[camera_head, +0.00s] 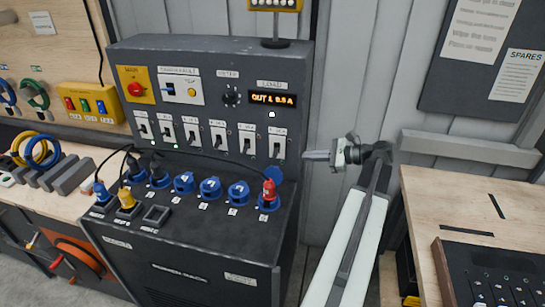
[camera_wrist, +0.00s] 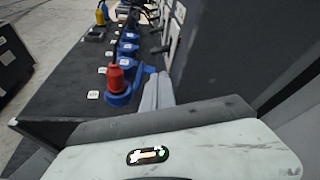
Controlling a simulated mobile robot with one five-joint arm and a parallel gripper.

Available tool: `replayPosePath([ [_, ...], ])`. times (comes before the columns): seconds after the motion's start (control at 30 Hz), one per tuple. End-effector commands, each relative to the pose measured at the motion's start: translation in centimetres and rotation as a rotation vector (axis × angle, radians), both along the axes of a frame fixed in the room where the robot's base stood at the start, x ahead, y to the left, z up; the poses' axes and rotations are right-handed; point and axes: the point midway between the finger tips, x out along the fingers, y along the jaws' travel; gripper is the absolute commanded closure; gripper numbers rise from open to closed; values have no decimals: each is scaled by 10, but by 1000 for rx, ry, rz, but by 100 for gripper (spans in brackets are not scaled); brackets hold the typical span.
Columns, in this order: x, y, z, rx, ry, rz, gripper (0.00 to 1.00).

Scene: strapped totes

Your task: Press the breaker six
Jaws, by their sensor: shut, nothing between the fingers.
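The power rack's front panel (camera_head: 210,70) carries a row of several white breakers with dark levers. The breaker at the right end of the row (camera_head: 277,146), which I take to be breaker six, sits near the panel's right edge; its label is too small to read. My gripper (camera_head: 306,155) is shut and empty, pointing left, just right of that breaker and apart from it in the picture. Depth between them is hard to judge. In the wrist view my shut fingers (camera_wrist: 158,90) show beside the rack's socket deck; the breaker faces are seen edge-on.
Below the breakers, the deck holds blue sockets (camera_head: 210,187) and a red plug (camera_head: 268,190), which is left of my fingers in the wrist view (camera_wrist: 115,78). An orange display (camera_head: 272,98) reads about "OUT 1 0.5 A". A wooden bench (camera_head: 455,205) stands at the right.

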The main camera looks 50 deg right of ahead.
Motion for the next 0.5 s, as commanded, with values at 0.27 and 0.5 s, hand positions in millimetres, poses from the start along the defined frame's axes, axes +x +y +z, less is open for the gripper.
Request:
replayPosePath([
  [0.27, 14, 10, -2, -1, 1, 23, 100],
  [0.5, 48, 27, -16, -3, 0, 30, 100],
])
